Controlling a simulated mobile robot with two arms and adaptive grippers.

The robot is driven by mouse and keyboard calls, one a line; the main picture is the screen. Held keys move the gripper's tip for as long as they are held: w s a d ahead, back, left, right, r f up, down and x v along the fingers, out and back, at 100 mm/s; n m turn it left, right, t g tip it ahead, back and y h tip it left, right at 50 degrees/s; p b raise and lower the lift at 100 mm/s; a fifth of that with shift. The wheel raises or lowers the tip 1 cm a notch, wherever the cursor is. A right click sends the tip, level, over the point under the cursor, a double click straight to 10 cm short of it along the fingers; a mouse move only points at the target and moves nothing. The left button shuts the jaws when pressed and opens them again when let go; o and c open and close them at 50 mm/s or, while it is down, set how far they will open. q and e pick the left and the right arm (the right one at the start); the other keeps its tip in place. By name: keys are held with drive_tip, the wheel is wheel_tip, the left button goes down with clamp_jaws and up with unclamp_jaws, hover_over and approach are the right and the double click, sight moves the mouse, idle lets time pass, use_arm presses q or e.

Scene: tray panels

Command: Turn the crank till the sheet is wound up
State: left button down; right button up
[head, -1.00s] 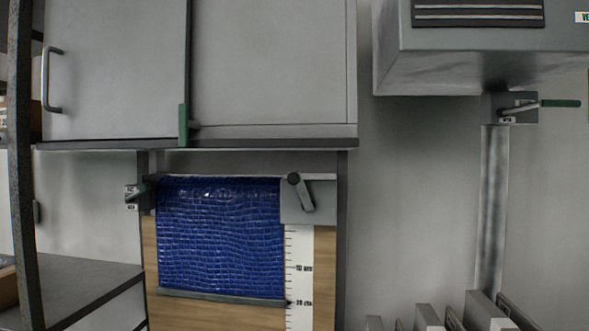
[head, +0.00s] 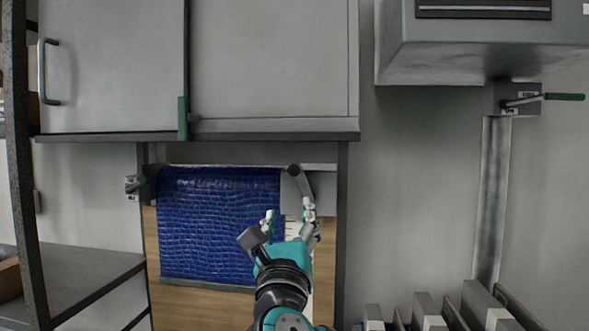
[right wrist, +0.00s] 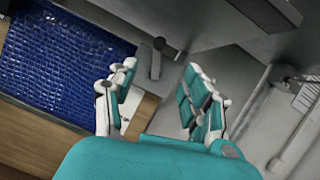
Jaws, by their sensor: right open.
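The blue crocodile-patterned sheet (head: 215,222) hangs from its roller against a wooden board, with a grey bar (head: 205,284) along its bottom edge. It also shows in the right wrist view (right wrist: 60,55). The dark crank (head: 301,184) sits at the sheet's upper right on a grey plate, its arm slanting down to the right from a round end. In the right wrist view the crank (right wrist: 156,63) shows between and beyond my fingers. My right gripper (head: 289,214) is open and empty just below the crank, apart from it as far as I can tell. My left gripper is out of view.
Grey cabinets (head: 270,60) overhang the sheet. A side lever (head: 135,186) is at its left, and a green-handled lever (head: 545,98) is on the right wall. Upright panels (head: 480,305) stand at lower right. A white scale beside the sheet is mostly behind my arm.

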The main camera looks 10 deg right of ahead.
sight(294, 172)
drive_tip(key=p+x, duration=0.7)
drive_tip(key=x, duration=0.9)
drive_tip(key=shift+w+r+p, duration=0.1)
drive_tip(key=shift+w+p, duration=0.2)
drive_tip(key=shift+w, duration=0.05)
drive_tip(key=shift+w+d, duration=0.1)
drive_tip(key=shift+w, duration=0.25)
clamp_jaws()
